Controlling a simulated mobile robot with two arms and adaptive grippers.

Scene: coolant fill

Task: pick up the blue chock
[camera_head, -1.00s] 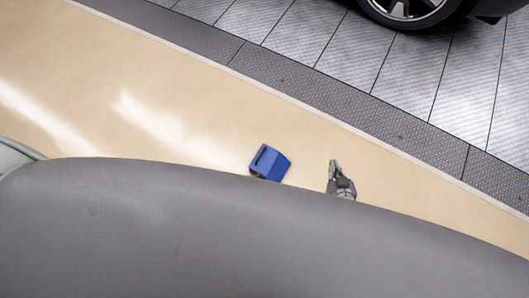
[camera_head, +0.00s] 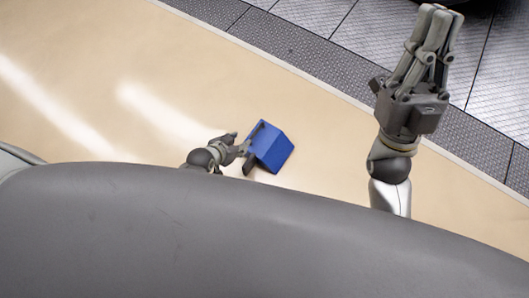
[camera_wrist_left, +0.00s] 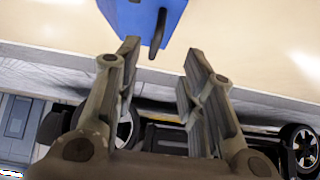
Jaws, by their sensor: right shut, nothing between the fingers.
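The blue chock (camera_head: 275,150) is a wedge-shaped block on the beige floor in the head view, with a dark handle on its left side. My left gripper (camera_head: 243,152) is open at the chock's left side, with its fingers towards the handle. In the left wrist view, the chock (camera_wrist_left: 135,15) is at the top and its dark handle (camera_wrist_left: 158,34) sticks out just ahead of the gap between the open fingers (camera_wrist_left: 162,52). The fingers do not grip the handle. My right gripper (camera_head: 437,30) is shut and empty, raised at the right.
A grey metal-textured strip (camera_head: 330,62) and tiled panels (camera_head: 310,12) lie beyond the beige floor. A dark vehicle shows at the top right edge. In the left wrist view, a wheel (camera_wrist_left: 303,147) is at the lower right.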

